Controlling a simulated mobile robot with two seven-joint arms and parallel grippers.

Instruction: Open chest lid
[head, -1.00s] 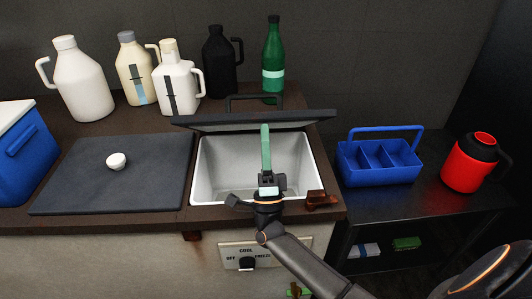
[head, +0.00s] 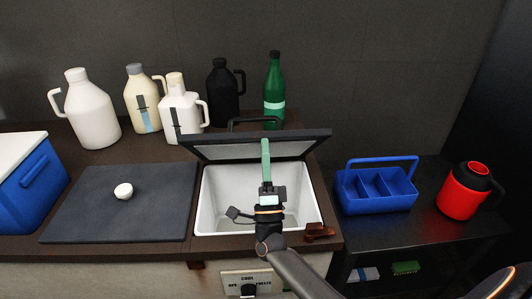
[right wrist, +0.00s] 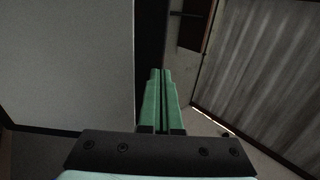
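The chest lid (head: 215,154) is dark with a paler underside and stands partly raised and tilted above the open white chest bin (head: 220,195). A black handle (head: 252,121) shows at its top. My right gripper (head: 265,145) is over the bin, its green fingers pointing up at the lid's underside. In the right wrist view the fingers (right wrist: 163,100) lie together with nothing seen between them. They overlap the lid's dark edge there, but I cannot tell whether they touch it. My left gripper is not in view.
A dark grey panel (head: 90,215) with a small white knob-like piece (head: 123,191) lies left, beside a blue cooler (head: 35,185). Jugs and a green bottle (head: 274,95) stand behind the lid. A blue caddy (head: 385,203) and red jug (head: 463,200) stand right.

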